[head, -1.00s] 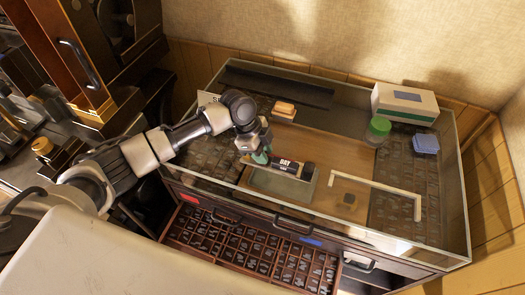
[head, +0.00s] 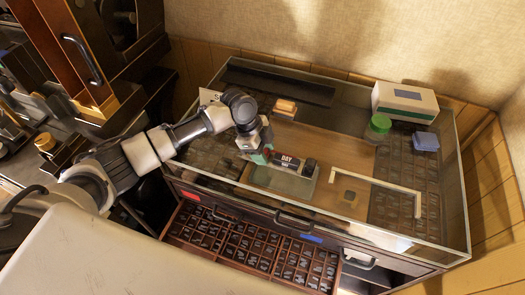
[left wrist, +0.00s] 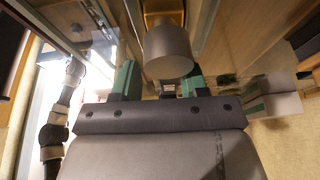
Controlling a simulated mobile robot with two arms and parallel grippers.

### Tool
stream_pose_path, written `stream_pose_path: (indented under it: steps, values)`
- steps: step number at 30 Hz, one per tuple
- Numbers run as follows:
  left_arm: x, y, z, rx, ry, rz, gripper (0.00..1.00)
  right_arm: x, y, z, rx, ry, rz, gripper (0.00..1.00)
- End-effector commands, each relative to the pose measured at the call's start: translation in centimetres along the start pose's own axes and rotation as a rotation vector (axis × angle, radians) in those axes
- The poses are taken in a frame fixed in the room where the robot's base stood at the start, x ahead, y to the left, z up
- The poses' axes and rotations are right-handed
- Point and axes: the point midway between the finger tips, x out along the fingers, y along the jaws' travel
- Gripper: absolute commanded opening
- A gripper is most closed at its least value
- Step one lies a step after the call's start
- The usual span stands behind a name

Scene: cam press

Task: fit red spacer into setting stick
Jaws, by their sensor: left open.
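The setting stick (head: 296,163) appears as a dark bar with white "DAY" lettering, lying at a slant over a pale plate (head: 283,187) on the glass-walled table. My left gripper (head: 263,155), with green fingers, is open at the stick's left end. A small dark reddish patch shows beside the fingers; it may be the red spacer, but I cannot tell. In the left wrist view, the green fingers (left wrist: 160,84) stand apart, and a grey cylinder partly covers the space beyond them. My right gripper is not in view.
A green jar (head: 379,124), blue block (head: 425,141) and white-green box (head: 404,102) stand at the back right. An orange-tan block (head: 286,105) lies behind. The type-case drawer (head: 255,245) is open in front.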

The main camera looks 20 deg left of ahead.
Motion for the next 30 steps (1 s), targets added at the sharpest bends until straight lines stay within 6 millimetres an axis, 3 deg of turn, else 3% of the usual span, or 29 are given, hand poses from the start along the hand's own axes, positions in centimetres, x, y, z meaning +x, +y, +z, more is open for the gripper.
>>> stream_pose_path:
  steps: [1, 5, 15, 21, 30]
  values:
    - [0.7, 0.5, 0.5, -0.007, -0.011, 0.014, 0.51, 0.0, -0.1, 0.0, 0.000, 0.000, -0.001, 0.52]
    - [-0.6, 0.3, 0.1, -0.007, -0.010, 0.011, 0.51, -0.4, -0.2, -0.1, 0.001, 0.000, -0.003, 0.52]
    - [-8.2, 0.0, 0.0, -0.004, -0.005, 0.003, 0.51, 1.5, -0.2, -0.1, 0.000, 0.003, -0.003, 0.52]
    - [-11.4, 0.0, -0.2, -0.004, -0.004, 0.005, 0.51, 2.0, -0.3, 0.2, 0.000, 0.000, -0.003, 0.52]
    - [-12.7, 0.1, -0.3, -0.003, -0.003, 0.008, 0.51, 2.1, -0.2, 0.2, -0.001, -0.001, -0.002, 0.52]
